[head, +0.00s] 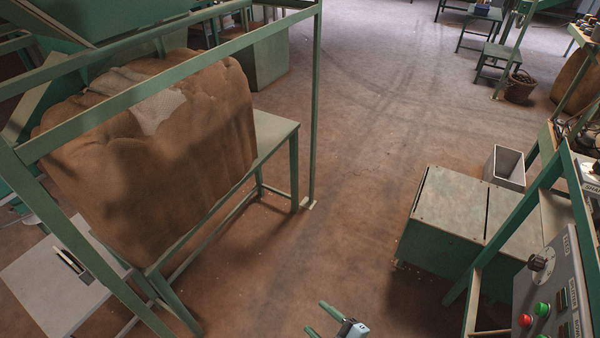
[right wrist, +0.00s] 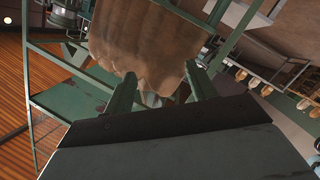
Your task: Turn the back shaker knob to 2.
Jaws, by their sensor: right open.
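A grey control panel (head: 562,285) stands at the lower right of the head view. It carries a round knob (head: 540,262) with a pale dial, near its upper left; the dial setting is too small to read. A second panel (head: 590,178) shows farther back at the right edge, partly cut off, with lettering that seems to begin "SHA". I cannot tell for certain which knob is the back shaker knob. My right gripper (head: 319,318) is at the bottom middle, open and empty, well left of both panels. Its two fingers (right wrist: 161,88) stand apart in the right wrist view. My left gripper is not in view.
A red button (head: 525,320) and green button (head: 542,309) sit below the near knob. A green cabinet (head: 447,215) and green frame posts stand beside the panels. A large brown sack (head: 165,160) rests on a green stand at left. The floor between is clear.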

